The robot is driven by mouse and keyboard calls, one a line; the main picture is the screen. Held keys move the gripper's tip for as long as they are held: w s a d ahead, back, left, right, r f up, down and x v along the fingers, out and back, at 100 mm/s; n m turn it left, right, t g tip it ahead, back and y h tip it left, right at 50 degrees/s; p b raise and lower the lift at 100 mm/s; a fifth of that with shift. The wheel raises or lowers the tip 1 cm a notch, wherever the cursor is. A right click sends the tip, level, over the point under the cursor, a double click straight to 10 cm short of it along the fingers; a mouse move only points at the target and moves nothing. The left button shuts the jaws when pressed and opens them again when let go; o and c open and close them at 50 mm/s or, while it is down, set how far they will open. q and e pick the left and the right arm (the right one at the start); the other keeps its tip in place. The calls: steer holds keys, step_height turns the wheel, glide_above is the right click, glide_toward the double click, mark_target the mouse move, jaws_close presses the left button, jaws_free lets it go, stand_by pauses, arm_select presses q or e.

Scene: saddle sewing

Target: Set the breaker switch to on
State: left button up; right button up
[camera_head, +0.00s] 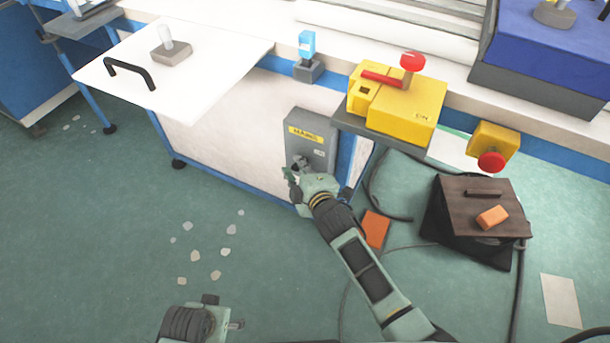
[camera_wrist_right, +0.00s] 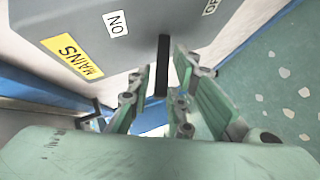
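The breaker is a grey box (camera_head: 312,134) with a yellow MAINS label, low on the white panel in the head view. In the right wrist view the grey box (camera_wrist_right: 100,22) fills the top, with an ON label (camera_wrist_right: 116,23) and a partly cut-off second label. A black switch lever (camera_wrist_right: 163,62) stands out from it. My right gripper (camera_head: 292,174) is at the box's lower front; in its wrist view the fingers (camera_wrist_right: 163,78) are apart, one on each side of the lever. I cannot tell the lever's setting. My left gripper (camera_head: 236,324) shows partly at the bottom; its fingers are unclear.
A yellow machine (camera_head: 408,110) with a red knob sits on a ledge right of the breaker. A white board (camera_head: 215,55) with a black handle juts out at left. A dark box (camera_head: 455,200), an orange piece (camera_head: 375,229) and cables lie right of my right arm.

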steer(key=v, duration=1.1)
steer(key=shift+s, duration=0.35)
steer(key=shift+d, duration=0.2)
